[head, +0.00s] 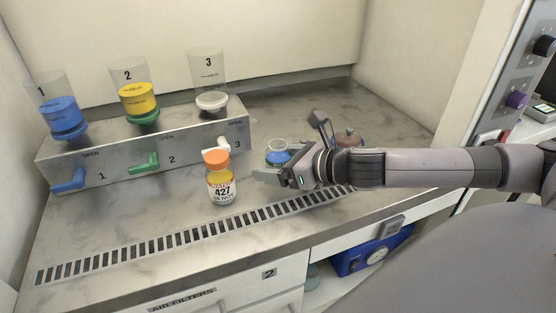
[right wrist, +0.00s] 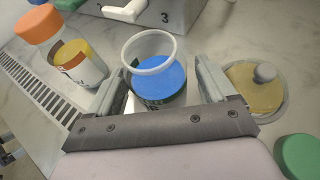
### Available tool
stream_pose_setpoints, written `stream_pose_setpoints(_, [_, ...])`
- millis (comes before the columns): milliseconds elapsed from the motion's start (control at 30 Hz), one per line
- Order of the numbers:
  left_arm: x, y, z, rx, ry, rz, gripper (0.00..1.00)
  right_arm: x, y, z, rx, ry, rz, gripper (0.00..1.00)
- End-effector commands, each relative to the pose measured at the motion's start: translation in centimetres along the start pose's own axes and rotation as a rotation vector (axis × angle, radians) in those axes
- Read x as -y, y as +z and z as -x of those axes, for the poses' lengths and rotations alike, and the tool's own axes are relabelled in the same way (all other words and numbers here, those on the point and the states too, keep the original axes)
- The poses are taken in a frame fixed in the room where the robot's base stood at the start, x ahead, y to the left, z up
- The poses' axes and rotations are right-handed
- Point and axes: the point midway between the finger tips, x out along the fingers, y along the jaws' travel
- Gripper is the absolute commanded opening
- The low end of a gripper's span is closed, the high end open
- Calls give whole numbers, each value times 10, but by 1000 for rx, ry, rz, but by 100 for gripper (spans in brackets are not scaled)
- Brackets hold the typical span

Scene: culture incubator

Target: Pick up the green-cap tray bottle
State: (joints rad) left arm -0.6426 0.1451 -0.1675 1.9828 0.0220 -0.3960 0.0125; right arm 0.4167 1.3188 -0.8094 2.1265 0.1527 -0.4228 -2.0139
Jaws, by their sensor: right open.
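A round green cap (right wrist: 298,157) shows at the lower right corner of the right wrist view, outside my fingers; the rest of that item is cut off. I cannot make it out in the head view, where my right arm covers part of the bench. My right gripper (head: 272,175) is open low over the bench. My left gripper is not in view.
An orange-capped bottle (head: 221,188) labelled 427 stands left of my gripper. A tan knobbed container (right wrist: 254,88) is on the right. The dispenser (head: 205,140) with numbered levers stands behind. A slotted grille (head: 170,243) runs along the front.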

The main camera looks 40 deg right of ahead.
Motion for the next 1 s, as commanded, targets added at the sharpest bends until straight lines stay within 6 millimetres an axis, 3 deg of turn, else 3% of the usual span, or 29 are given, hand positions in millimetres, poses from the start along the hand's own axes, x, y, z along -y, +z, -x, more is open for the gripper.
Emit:
stream_pose_setpoints(100, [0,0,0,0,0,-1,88,0,0,0,0,0,0,84])
stream_pose_setpoints(133, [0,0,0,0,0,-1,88,0,0,0,0,0,-1,78])
stream_pose_setpoints(300, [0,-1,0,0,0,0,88,0,0,0,0,0,-1,25])
stream_pose_setpoints(733, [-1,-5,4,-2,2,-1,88,0,10,4,2,0,0,25])
stream_pose_setpoints(867, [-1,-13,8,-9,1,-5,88,1,27,11,4,-1,1,25])
stream_pose_setpoints(1000, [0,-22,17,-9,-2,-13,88,1,59,24,6,-2,2,25])
